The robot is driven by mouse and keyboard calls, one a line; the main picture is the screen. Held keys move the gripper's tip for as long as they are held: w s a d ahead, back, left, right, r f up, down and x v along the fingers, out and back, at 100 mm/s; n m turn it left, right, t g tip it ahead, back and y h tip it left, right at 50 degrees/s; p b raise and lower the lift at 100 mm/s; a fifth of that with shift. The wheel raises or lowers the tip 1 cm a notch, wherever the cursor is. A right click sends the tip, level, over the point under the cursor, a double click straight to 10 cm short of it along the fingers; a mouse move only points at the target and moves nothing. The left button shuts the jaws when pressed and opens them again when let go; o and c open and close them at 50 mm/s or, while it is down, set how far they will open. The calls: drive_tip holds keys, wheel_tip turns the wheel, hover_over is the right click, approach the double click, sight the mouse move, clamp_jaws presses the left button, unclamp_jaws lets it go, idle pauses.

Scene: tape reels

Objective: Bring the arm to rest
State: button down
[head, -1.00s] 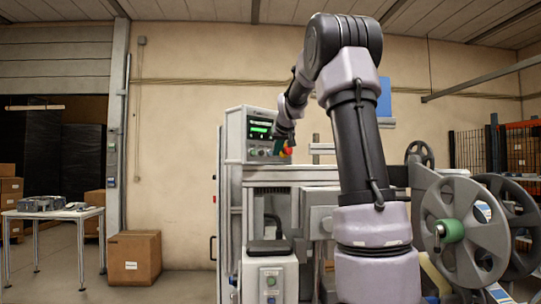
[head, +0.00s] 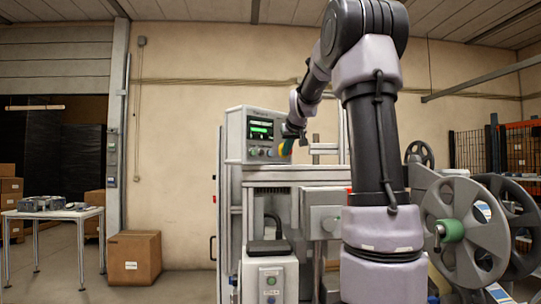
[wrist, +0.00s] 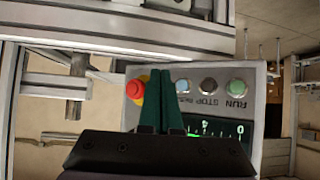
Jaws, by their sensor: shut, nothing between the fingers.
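My gripper (wrist: 161,80) shows in the wrist view as two dark green fingers pressed together with nothing between them. It points toward a control box (wrist: 193,75) that appears upside down, with a red mushroom button (wrist: 135,89) just left of the fingertips. In the head view my arm is bent high and reaches down to the right side of the same control box (head: 247,150). The fingers are small there, and whether they touch the box cannot be told.
The machine frame (head: 300,174) stands below and behind my arm. Large grey reels (head: 470,205) are at the right. A white table (head: 50,213) and a cardboard box (head: 134,257) stand at the left, with open floor between them and the machine.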

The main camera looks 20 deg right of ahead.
drive_tip(key=s+a+f+m+g+y, duration=0.1)
drive_tip(key=s+a+f, duration=0.4)
drive_tip(key=s, duration=0.6)
drive_tip(key=s+a+f+g+y, duration=0.1)
drive_tip(key=s+a+f, duration=0.4)
drive_tip(key=s, duration=0.7)
drive_tip(key=s+a+f+m+g+y, duration=0.1)
drive_tip(key=s+a+f, duration=0.4)
drive_tip(key=s+a, duration=0.3)
drive_tip(key=s, duration=0.3)
drive_tip(key=shift+s+a+f+m+y, duration=0.15)
drive_tip(key=shift+s+a+m+y, duration=0.15)
drive_tip(key=shift+s+a, duration=0.1)
drive_tip(key=shift+d, duration=0.1)
